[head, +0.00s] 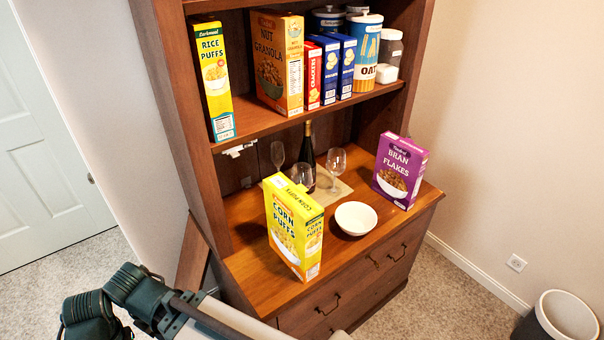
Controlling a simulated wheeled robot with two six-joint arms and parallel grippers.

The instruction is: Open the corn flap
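The yellow Corn Puffs box (290,232) stands upright on the wooden hutch counter, near its front left. Its top (293,190) faces up toward the camera and its flap looks closed, lying flat; fine detail there is too small to tell. Dark green joints and a pale link of my own arm show at the bottom left, apart from the box. Neither gripper's fingers can be seen.
A white bowl (356,218) sits right of the box, and a purple Bran Flakes box (400,172) stands farther right. Wine glasses (336,160) and a dark bottle (308,155) stand behind. The shelf (300,121) above holds boxes and canisters.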

